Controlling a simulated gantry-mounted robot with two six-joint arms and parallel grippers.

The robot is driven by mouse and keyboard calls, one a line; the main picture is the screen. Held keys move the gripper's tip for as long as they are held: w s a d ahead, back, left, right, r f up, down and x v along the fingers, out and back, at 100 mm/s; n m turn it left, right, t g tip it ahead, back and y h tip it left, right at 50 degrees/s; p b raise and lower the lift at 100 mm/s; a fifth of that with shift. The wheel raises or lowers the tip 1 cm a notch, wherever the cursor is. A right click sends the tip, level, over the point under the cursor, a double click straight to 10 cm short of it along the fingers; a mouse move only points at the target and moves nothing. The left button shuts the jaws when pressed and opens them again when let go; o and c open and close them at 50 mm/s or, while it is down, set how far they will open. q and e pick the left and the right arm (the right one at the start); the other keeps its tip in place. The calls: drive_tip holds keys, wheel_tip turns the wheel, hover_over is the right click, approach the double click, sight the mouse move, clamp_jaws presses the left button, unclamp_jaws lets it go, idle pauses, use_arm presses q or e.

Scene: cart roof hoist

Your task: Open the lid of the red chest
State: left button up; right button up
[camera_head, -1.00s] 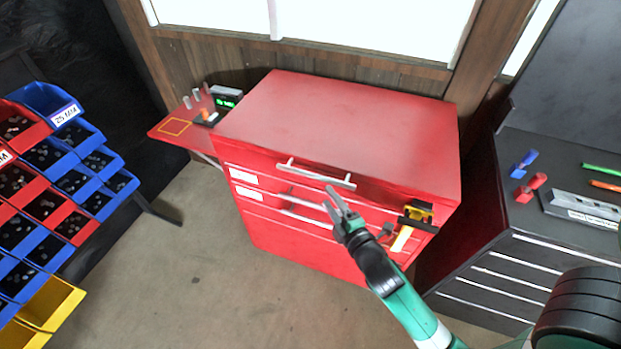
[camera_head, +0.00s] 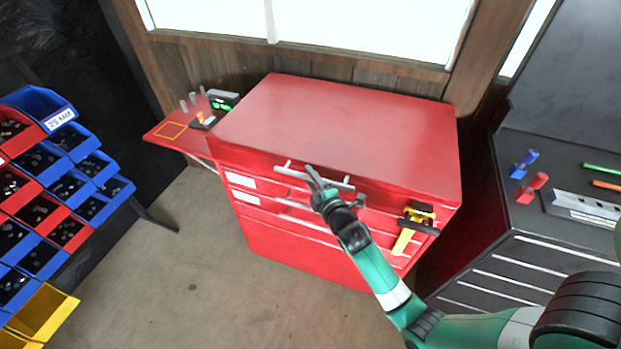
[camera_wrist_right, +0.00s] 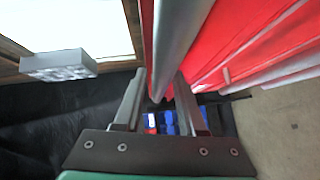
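The red chest (camera_head: 345,125) stands in the middle of the head view with its flat lid down. A silver bar handle (camera_head: 291,170) runs along the lid's front edge. My right gripper (camera_head: 318,180) is at the middle of this handle, coming from the front. In the right wrist view my right gripper (camera_wrist_right: 160,95) has its fingers apart. My left gripper is in neither view.
A yellow-and-black clamp-like tool (camera_head: 413,225) is on the chest's front, right of my gripper. A red side shelf (camera_head: 165,138) holds small items at left. Bins (camera_head: 60,180) stand far left, a dark cabinet (camera_head: 560,230) right. The floor in front is clear.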

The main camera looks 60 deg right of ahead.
clamp_jaws()
drive_tip(key=shift+r, duration=0.1)
idle(1.1)
